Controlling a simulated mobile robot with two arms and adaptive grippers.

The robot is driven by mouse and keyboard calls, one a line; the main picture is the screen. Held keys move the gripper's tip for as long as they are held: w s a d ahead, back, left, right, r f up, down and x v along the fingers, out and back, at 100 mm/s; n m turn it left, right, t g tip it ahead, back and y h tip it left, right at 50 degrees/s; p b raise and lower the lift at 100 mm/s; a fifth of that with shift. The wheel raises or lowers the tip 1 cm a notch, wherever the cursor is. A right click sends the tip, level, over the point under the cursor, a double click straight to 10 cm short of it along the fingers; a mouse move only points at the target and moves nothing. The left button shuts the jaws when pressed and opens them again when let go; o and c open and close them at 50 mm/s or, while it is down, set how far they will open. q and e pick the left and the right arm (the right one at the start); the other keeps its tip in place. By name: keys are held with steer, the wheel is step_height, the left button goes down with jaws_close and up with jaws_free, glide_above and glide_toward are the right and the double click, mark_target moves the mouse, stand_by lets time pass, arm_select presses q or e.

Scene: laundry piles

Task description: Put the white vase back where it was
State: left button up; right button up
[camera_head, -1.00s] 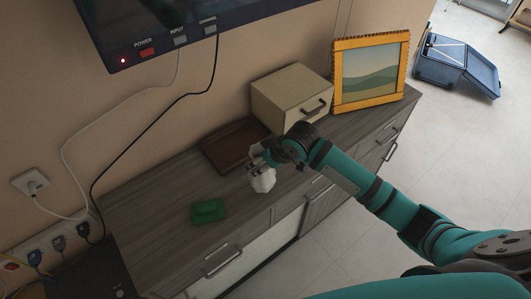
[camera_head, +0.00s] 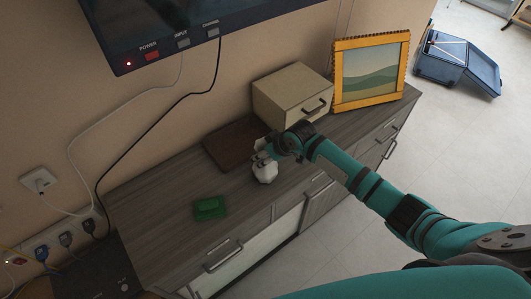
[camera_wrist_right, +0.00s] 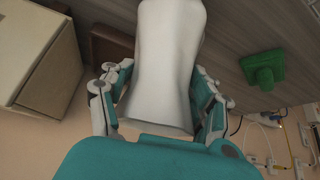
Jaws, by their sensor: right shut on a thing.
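The white vase (camera_head: 265,172) is at the front part of the grey wooden cabinet top, in the head view. My right gripper (camera_head: 263,158) is shut on it. In the right wrist view the vase (camera_wrist_right: 168,60) fills the middle, between the two fingers of my right gripper (camera_wrist_right: 160,100). I cannot tell whether the vase touches the cabinet top. My left gripper is not in view.
A green object (camera_head: 209,208) lies left of the vase on the cabinet top (camera_head: 160,215). A brown tray (camera_head: 232,146) lies behind the vase. A cream drawer box (camera_head: 292,95) and an orange-framed picture (camera_head: 370,70) stand to the right. A screen hangs above.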

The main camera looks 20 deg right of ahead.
steer(key=o, duration=1.8)
steer(key=shift+c, duration=0.2)
steer(key=shift+r, duration=0.15)
steer(key=b+v, duration=0.1)
steer(key=v, duration=1.1)
